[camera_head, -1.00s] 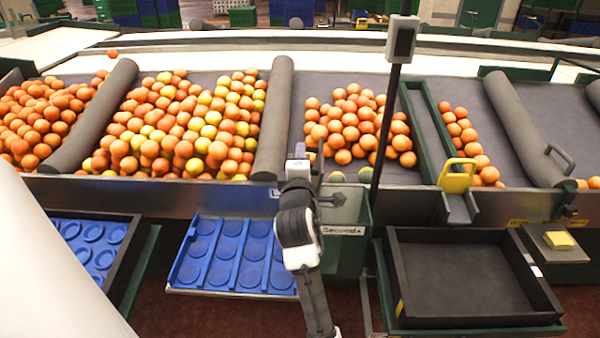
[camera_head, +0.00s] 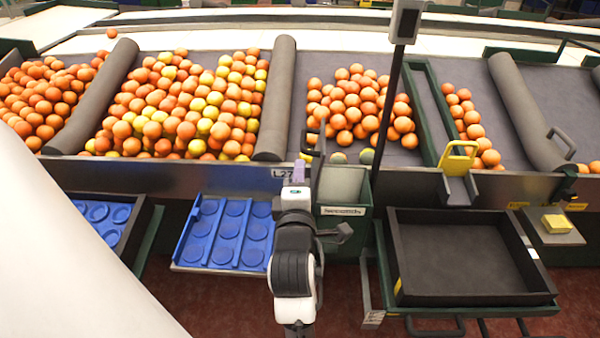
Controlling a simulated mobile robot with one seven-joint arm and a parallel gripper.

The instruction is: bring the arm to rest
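My arm (camera_head: 294,262) reaches up from the bottom middle of the head view, its white and dark links in front of the gap between the blue tray and the seconds bin. My gripper (camera_head: 311,150) is at the arm's far end, near the front edge of the sorting belt. Dark finger parts show there against the oranges behind. They are small and partly hidden by the wrist, so I cannot tell whether they are open or shut. I see no orange held in it.
Oranges (camera_head: 190,105) fill the belt lanes between grey rollers (camera_head: 277,100). A blue cupped tray (camera_head: 190,250) is left of the arm. The bin marked Seconds (camera_head: 343,211) is close on its right, beside a dark post (camera_head: 390,110). An empty black crate (camera_head: 455,255) stands further right.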

